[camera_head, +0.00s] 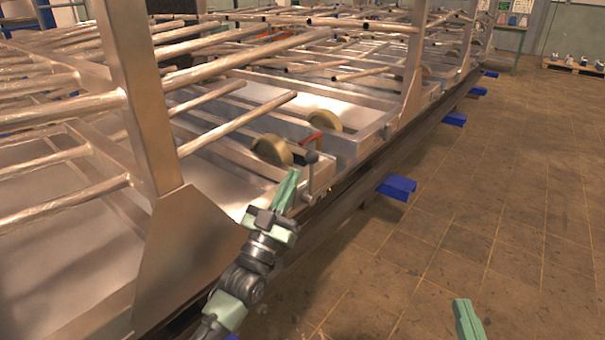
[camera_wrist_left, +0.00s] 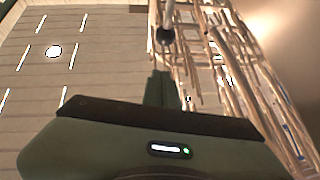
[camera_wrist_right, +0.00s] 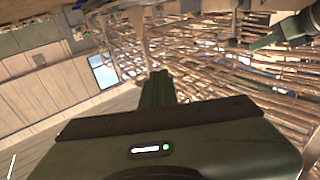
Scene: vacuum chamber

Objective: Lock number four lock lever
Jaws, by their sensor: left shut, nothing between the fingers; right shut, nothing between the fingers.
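A lock lever (camera_head: 311,158) with a dark knob stands on the side rail of the metal frame, just beyond my left gripper. No number is readable on it. A red handle (camera_head: 311,138) sits right behind it. My left gripper (camera_head: 294,175) is shut and empty, its tips pointing up just left of the lever; whether they touch cannot be told. In the left wrist view a dark round knob (camera_wrist_left: 165,36) lies straight beyond the shut fingers (camera_wrist_left: 160,76). My right gripper (camera_head: 462,304) is shut and empty, over the floor at the lower right.
Tan wheels (camera_head: 272,150) sit in the frame beside the lever. Metal bars (camera_head: 240,124) reach over the frame on the left, and an upright post (camera_head: 140,100) stands left of my left arm. Blue blocks (camera_head: 397,187) stick out below the rail. The tiled floor (camera_head: 500,210) at right is clear.

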